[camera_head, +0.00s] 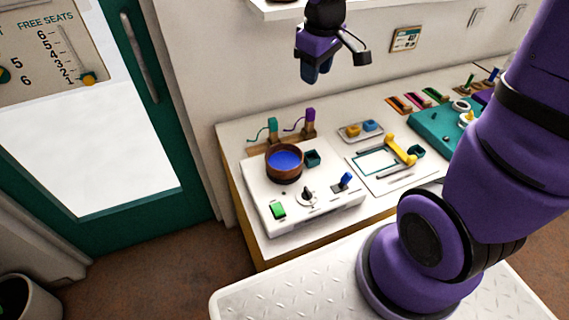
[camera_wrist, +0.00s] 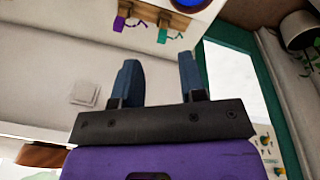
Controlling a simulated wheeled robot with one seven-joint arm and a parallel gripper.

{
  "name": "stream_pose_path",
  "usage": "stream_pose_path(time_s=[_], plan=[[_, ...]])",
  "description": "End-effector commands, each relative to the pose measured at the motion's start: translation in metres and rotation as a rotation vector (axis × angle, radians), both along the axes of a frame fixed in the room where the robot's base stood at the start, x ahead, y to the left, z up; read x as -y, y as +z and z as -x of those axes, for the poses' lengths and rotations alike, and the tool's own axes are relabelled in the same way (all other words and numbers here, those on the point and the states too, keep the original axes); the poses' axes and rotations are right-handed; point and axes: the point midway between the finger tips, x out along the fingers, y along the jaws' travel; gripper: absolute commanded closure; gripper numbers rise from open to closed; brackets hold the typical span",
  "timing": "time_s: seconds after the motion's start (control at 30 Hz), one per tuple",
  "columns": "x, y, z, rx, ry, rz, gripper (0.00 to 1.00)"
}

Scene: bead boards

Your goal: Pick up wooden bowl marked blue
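The wooden bowl (camera_head: 285,178) is round and brown with a blue inside. In the head view it sits upright on the back left part of a white panel box (camera_head: 262,205). In the wrist view only part of the bowl's blue inside (camera_wrist: 187,4) shows, cut off by the top edge. My gripper (camera_head: 315,72) hangs in the air well above and behind the bowl, near the wall, apart from everything. In the wrist view its two blue fingers (camera_wrist: 160,80) are spread wide with nothing between them.
A teal cup (camera_head: 312,160) stands close right of the bowl. Teal (camera_head: 272,126) and purple (camera_head: 309,116) blocks with wires stand behind it. The panel carries a green switch (camera_head: 278,209), a black knob (camera_head: 308,192) and a blue lever (camera_head: 346,179). A shelf (camera_head: 300,10) is above.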

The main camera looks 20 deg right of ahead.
Motion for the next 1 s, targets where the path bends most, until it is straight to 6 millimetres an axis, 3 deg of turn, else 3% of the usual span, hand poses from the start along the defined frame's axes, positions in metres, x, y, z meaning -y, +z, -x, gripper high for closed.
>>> stream_pose_path(time_s=[0.2, 0.4, 0.53, 1.0], plan=[[-0.007, -0.071, -0.035, -0.095, 0.134, -0.006, 0.62], [-0.014, -0.129, -0.052, -0.157, 0.242, -0.025, 0.62], [-0.018, -0.155, -0.057, -0.182, 0.286, -0.036, 0.62], [-0.021, -0.212, -0.057, -0.197, 0.314, -0.045, 0.62]])
